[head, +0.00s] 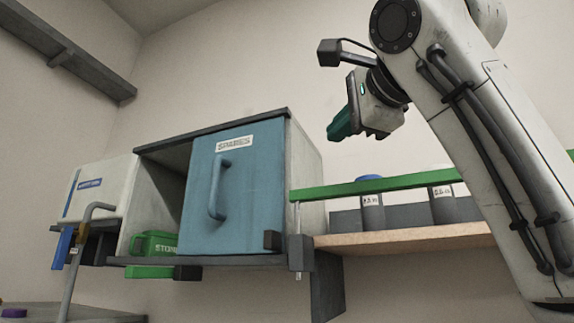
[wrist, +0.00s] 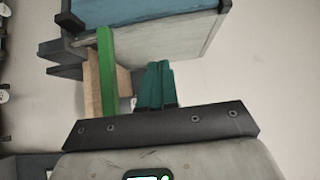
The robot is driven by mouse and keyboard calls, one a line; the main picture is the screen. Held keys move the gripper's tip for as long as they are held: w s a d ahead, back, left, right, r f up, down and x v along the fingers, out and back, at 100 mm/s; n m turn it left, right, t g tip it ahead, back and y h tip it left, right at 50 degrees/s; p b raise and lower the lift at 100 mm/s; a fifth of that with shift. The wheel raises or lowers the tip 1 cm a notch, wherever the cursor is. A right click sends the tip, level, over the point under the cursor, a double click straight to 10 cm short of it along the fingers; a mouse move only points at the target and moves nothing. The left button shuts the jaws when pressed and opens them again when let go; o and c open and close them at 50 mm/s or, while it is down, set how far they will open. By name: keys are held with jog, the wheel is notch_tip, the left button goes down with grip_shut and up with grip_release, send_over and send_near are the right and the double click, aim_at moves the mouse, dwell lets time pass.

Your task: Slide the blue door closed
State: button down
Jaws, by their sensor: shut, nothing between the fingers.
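The blue door (head: 240,190) is a flat panel with a curved vertical handle (head: 217,187) near its left edge and a white label at the top. It covers the right part of the grey cabinet (head: 306,180); the left part is open, with a green box (head: 154,243) inside. My gripper (head: 336,133) is up and to the right of the cabinet, apart from the door. Its green fingers are shut and empty. In the wrist view, the fingers (wrist: 157,84) point towards the cabinet's side, and a strip of the blue door (wrist: 120,8) shows at the top.
A green bar (head: 375,185) runs in front of the wooden shelf (head: 405,239) right of the cabinet, with lidded containers (head: 372,212) behind it. A white box (head: 100,190) and a bent grey pipe (head: 75,258) are at the left. The air before the door looks clear.

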jog(key=p, duration=0.3)
send_near(285, 167)
jog(key=w+d, duration=0.2)
jog(key=w, duration=0.2)
jog(key=a, duration=0.1)
jog(key=a+p, duration=0.1)
jog(key=w+a, duration=0.1)
jog(key=shift+w+a+r, duration=0.1)
jog(key=shift+a+r, duration=0.1)
jog(key=shift+r, duration=0.15)
jog(key=shift+w+a+f+p, duration=0.2)
jog(key=shift+a+p, duration=0.1)
jog(key=shift+a, duration=0.15)
